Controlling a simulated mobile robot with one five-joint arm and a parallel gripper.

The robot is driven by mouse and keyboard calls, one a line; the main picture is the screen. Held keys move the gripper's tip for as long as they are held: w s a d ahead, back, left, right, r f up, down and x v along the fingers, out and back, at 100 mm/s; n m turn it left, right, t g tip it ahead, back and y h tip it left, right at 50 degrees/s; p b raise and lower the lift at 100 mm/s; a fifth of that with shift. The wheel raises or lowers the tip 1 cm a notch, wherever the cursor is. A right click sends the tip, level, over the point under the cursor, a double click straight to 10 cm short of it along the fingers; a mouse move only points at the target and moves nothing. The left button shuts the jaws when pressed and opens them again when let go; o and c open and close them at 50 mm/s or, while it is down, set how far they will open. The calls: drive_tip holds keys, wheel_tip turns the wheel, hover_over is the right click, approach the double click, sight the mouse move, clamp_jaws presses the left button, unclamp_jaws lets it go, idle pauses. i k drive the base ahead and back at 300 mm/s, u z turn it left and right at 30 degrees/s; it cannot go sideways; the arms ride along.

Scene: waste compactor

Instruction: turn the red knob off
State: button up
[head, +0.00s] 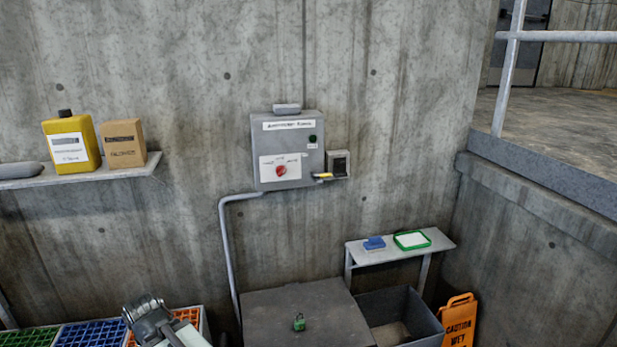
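The red knob (281,170) sits on a white label plate on the front of a grey wall panel (262,142). The markings around the knob are too small to read, so its setting cannot be told. A dark green button (312,138) is at the panel's upper right. My gripper (143,306) is low at the left of the head view, well below and left of the panel, touching neither panel nor knob. Its fingers are too small and foreshortened to tell whether they are open or shut.
A shelf (130,174) holds a yellow jug (73,142) and a cardboard box (122,144). Below the panel stand a grey block (270,315) with a green padlock (299,322), an open bin (428,325), an orange caution sign (459,320) and a small table (375,257).

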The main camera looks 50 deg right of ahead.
sight(280, 170)
drive_tip(key=u, duration=0.15)
drive_tip(key=i, duration=0.95)
drive_tip(key=z, duration=0.05)
